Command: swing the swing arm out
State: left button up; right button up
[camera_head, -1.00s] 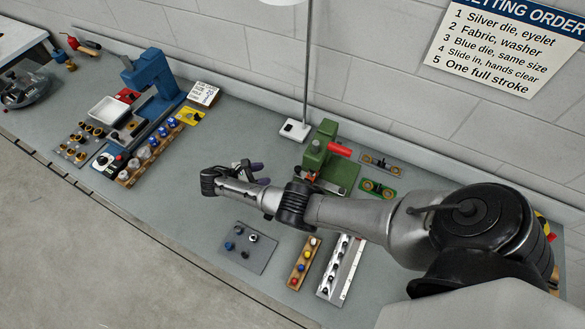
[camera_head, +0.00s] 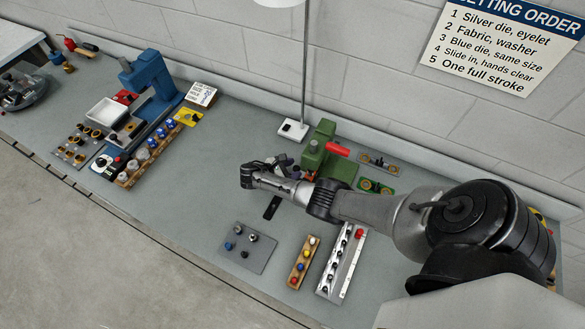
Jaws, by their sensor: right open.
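The green press (camera_head: 316,157) with a red handle (camera_head: 339,149) stands on the bench near the wall. I cannot make out a separate swing arm on it; my right arm covers part of its lower front. My right gripper (camera_head: 287,167) is just left of the press, partly hidden behind my own wrist. Its jaws are open, and I see nothing held. Whether a finger touches the press is not clear. My left gripper is not in view.
A grey mat with small dies (camera_head: 259,258), a wooden strip (camera_head: 298,276) and a white rail (camera_head: 351,275) lie in front. A lamp base (camera_head: 292,130) stands behind. A blue press (camera_head: 160,85) is at left.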

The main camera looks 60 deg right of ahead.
jog(key=shift+s+d+f, duration=0.1)
jog(key=shift+d, duration=0.05)
jog(key=shift+c, duration=0.5)
grip_shut()
